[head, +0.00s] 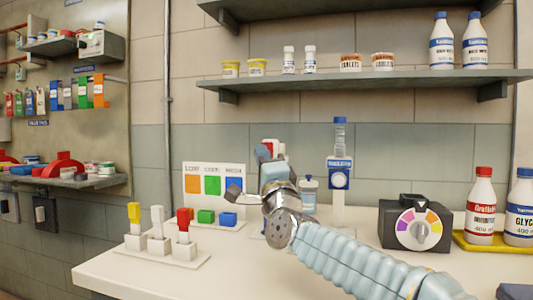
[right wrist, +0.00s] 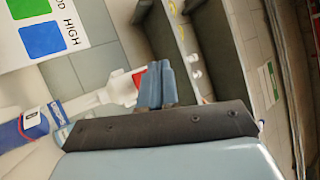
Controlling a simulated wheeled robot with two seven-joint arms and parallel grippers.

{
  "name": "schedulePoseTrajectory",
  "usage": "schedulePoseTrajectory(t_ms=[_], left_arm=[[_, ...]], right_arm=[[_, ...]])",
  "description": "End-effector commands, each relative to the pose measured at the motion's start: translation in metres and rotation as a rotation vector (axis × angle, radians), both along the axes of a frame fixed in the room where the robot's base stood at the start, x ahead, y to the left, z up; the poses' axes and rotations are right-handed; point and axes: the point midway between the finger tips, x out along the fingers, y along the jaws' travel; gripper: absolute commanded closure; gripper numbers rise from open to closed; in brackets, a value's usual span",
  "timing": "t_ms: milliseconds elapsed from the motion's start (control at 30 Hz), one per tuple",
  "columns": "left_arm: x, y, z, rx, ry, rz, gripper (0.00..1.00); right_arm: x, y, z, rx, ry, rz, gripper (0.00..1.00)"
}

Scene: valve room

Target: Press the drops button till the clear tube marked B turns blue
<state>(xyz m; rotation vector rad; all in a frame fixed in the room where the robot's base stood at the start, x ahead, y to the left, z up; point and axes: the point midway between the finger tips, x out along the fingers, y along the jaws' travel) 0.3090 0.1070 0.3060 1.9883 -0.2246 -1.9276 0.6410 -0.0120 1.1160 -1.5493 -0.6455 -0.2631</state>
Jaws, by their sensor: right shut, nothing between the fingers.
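A dropper stand (head: 338,205) stands at the back of the white bench, with a blue body, a white round button (head: 339,180) on its front and a clear, blue-capped tube (head: 340,138) above. A small clear container (head: 309,196) with a blue-grey top stands left of it. I cannot read a letter B on either, nor tell which is the marked tube. My right gripper (head: 264,152) is left of the stand and apart from the button, partly covering things behind it. Its blue fingers (right wrist: 155,84) are together and empty in the right wrist view. My left gripper is not in view.
A colour chart (head: 213,184) with blocks and a rack of coloured-handled tools (head: 157,242) stand left. A dial box (head: 416,222) and bottles (head: 481,206) on a yellow tray stand right. A shelf (head: 365,78) hangs above. The bench front is clear at left.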

Motion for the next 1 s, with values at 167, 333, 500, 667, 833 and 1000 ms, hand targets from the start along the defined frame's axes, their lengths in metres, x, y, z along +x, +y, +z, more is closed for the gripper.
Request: schedulePoseTrajectory(t_ms=[167, 333, 500, 667, 833, 1000], left_arm=[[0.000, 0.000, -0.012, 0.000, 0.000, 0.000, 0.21], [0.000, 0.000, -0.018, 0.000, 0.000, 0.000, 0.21], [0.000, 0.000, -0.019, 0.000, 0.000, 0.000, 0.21], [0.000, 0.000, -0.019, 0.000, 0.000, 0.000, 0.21], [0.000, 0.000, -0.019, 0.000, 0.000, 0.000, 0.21], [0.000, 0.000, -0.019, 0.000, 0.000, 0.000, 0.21]], right_arm=[[-0.018, 0.006, -0.003, 0.001, -0.002, 0.003, 1.00], [-0.034, 0.011, -0.002, 0.000, -0.002, 0.002, 1.00], [-0.042, 0.014, -0.001, 0.000, -0.001, 0.001, 1.00], [-0.042, 0.014, 0.000, 0.000, -0.001, 0.001, 1.00], [-0.042, 0.013, 0.000, -0.001, 0.000, 0.001, 1.00], [-0.042, 0.014, 0.000, -0.001, 0.000, 0.001, 1.00]])
